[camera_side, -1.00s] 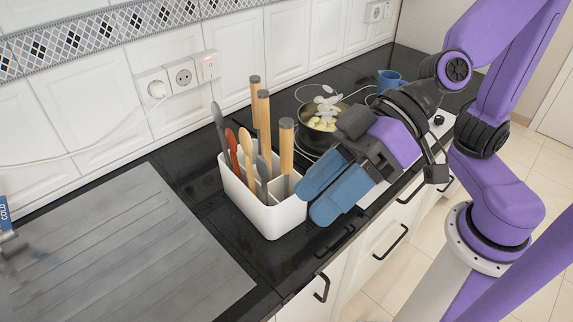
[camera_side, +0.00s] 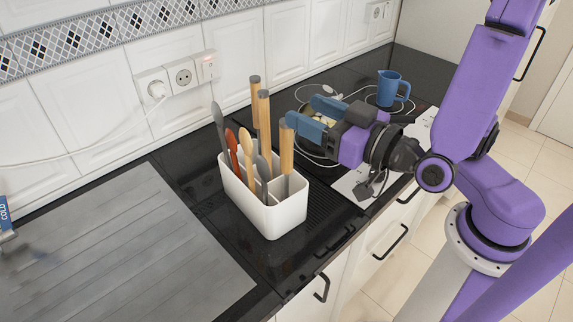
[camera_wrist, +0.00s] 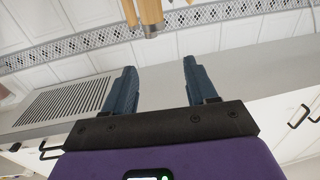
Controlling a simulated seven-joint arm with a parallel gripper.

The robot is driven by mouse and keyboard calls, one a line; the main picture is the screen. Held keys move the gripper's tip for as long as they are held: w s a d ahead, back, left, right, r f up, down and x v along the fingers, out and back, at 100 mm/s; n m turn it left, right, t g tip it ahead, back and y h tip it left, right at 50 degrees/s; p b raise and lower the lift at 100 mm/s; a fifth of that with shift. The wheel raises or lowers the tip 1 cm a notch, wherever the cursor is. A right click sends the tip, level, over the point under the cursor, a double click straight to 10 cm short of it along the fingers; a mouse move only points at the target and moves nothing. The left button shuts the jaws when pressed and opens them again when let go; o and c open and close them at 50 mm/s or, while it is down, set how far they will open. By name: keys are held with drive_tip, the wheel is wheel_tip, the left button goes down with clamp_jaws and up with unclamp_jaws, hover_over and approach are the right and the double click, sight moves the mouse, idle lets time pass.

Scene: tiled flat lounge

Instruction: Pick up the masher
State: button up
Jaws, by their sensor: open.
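No masher head shows; several wooden handles with grey end caps stand in the white utensil holder (camera_side: 272,218), their lower ends hidden inside. One is the near handle (camera_side: 287,158) at the holder's right; two taller handles (camera_side: 264,125) stand behind it. I cannot tell which is the masher. My gripper (camera_side: 301,110) is open and empty, its blue fingers level with the near handle's top. The lower finger overlaps that top in the side view; contact cannot be told. In the wrist view, a wooden handle (camera_wrist: 151,14) hangs at the top edge, beyond the spread fingers (camera_wrist: 158,64).
The holder also has grey, red and wooden utensils. A pan of pale food is mostly hidden behind my gripper. A blue mug (camera_side: 391,90) and white cable (camera_side: 415,103) lie farther back. A grey drainboard (camera_side: 130,250) covers the left; the tiled wall (camera_side: 230,60) is behind.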

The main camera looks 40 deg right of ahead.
sight(292, 156)
wheel_tip(292, 156, down, 11)
drive_tip(key=w, duration=0.7)
drive_tip(key=shift+w+a, duration=0.25)
drive_tip(key=shift+a, duration=0.15)
clamp_jaws()
